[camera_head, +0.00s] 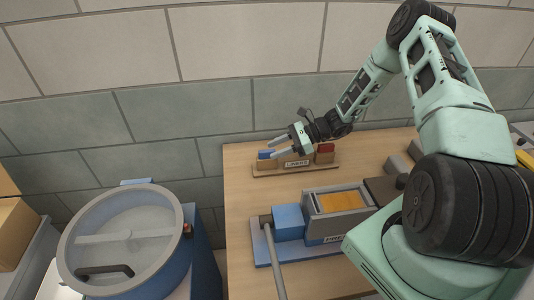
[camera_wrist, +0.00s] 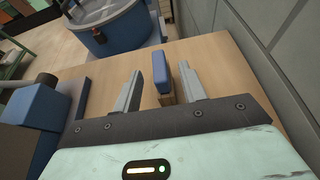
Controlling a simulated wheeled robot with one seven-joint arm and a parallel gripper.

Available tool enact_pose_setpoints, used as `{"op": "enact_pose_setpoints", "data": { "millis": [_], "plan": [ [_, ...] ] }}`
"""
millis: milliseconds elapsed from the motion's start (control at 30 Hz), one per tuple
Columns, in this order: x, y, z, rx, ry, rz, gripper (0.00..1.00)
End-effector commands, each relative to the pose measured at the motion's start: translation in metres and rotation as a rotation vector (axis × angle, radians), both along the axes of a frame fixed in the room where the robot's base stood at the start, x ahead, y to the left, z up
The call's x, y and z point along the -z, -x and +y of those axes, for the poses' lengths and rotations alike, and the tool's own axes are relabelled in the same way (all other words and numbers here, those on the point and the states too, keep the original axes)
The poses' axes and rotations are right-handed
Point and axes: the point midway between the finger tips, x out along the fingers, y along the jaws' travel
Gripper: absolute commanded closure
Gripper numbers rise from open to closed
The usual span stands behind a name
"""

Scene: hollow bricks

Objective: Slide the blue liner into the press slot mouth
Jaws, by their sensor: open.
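The blue liner (camera_head: 264,155) stands in the left part of the wooden rack labelled LINERS (camera_head: 297,170), near the wall. In the wrist view the blue liner (camera_wrist: 161,72) is upright between my two fingers, with a gap on each side. My gripper (camera_head: 277,147) is open and empty, at the rack beside the liner; its spread fingers also show in the wrist view (camera_wrist: 160,82). The press (camera_head: 322,228) stands on the table in front of the rack, with a blue block (camera_head: 288,221) and a grey housing with an orange top panel (camera_head: 342,201). I cannot make out its slot mouth.
A red liner (camera_head: 325,148) stands at the rack's right end. A grey bar (camera_head: 274,262) extends from the press towards the table's front. A large blue drum (camera_head: 130,245) stands left of the table. The tiled wall is close behind the rack. Bare tabletop (camera_head: 240,195) lies left of the press.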

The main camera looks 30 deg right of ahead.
Motion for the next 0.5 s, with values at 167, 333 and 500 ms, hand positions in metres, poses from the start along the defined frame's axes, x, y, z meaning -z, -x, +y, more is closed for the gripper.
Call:
{"op": "enact_pose_setpoints", "data": {
  "millis": [167,333,500],
  "plan": [
    [0.005,-0.009,0.024,-0.003,-0.001,0.001,0.58],
    [0.011,-0.013,0.032,-0.001,-0.001,0.001,0.58],
    [0.012,-0.013,0.032,0.000,0.000,0.000,0.58]
  ]
}}
